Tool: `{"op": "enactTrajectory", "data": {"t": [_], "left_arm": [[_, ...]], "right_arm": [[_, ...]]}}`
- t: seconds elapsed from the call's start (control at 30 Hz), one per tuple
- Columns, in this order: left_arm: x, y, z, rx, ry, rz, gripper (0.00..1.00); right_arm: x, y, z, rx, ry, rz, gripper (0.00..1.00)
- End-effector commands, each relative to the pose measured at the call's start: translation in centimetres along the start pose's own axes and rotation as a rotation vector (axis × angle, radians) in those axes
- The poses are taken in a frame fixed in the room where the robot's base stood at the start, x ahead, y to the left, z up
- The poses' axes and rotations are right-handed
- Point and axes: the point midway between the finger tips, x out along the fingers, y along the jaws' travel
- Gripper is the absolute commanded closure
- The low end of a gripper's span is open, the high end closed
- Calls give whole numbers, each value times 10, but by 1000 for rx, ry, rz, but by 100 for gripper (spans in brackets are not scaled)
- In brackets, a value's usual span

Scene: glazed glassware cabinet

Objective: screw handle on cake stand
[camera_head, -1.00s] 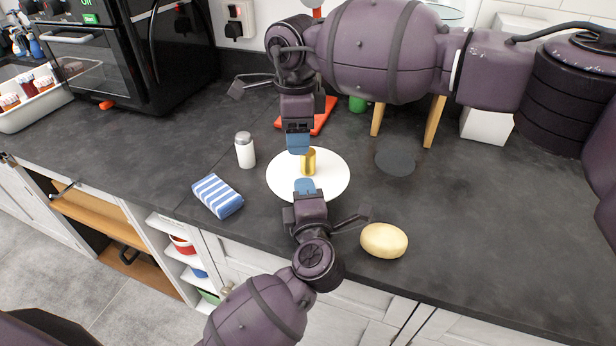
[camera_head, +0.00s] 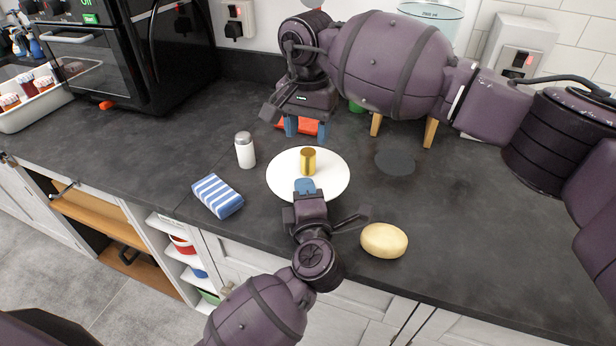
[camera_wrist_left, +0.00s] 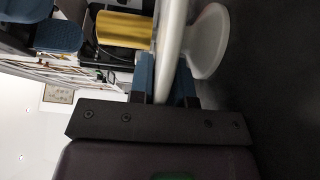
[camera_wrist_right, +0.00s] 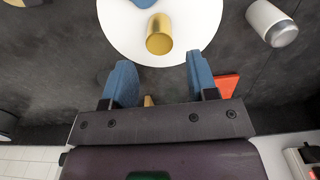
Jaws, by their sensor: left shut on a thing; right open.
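A white round cake stand (camera_head: 330,188) stands on the dark worktop. The gold cylindrical handle (camera_head: 308,161) stands upright at the middle of its plate; it also shows in the left wrist view (camera_wrist_left: 124,29) and in the right wrist view (camera_wrist_right: 159,36). My left gripper (camera_head: 305,186) is shut on the near edge of the plate; in the left wrist view its blue fingers sit on both sides of the plate (camera_wrist_left: 171,50). My right gripper (camera_head: 305,127) is open and empty behind the stand, its fingers apart and clear of the handle. The thread is hidden.
A yellow oval object (camera_head: 384,240) is at the front right. A red item (camera_head: 290,125) lies behind, partly hidden. The right worktop is mostly clear.

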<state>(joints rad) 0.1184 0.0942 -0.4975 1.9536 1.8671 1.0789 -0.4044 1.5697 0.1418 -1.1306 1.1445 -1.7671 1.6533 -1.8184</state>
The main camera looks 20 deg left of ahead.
Motion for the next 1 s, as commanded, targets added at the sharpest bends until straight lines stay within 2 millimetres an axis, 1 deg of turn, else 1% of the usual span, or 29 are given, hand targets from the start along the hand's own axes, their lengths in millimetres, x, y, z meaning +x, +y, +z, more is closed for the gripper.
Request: {"op": "enactTrajectory", "data": {"t": [0.37,0.47,0.57,0.8,1.0], "left_arm": [[0,0,0,0,0,0,100],[0,0,0,0,0,0,100],[0,0,0,0,0,0,100],[0,0,0,0,0,0,100],[0,0,0,0,0,0,100]], "right_arm": [[0,0,0,-13,0,0,47],[4,0,0,-13,-1,1,47],[12,1,0,-12,-2,1,47],[46,0,0,-11,-4,0,47],[69,0,0,-11,-2,0,47]]}}
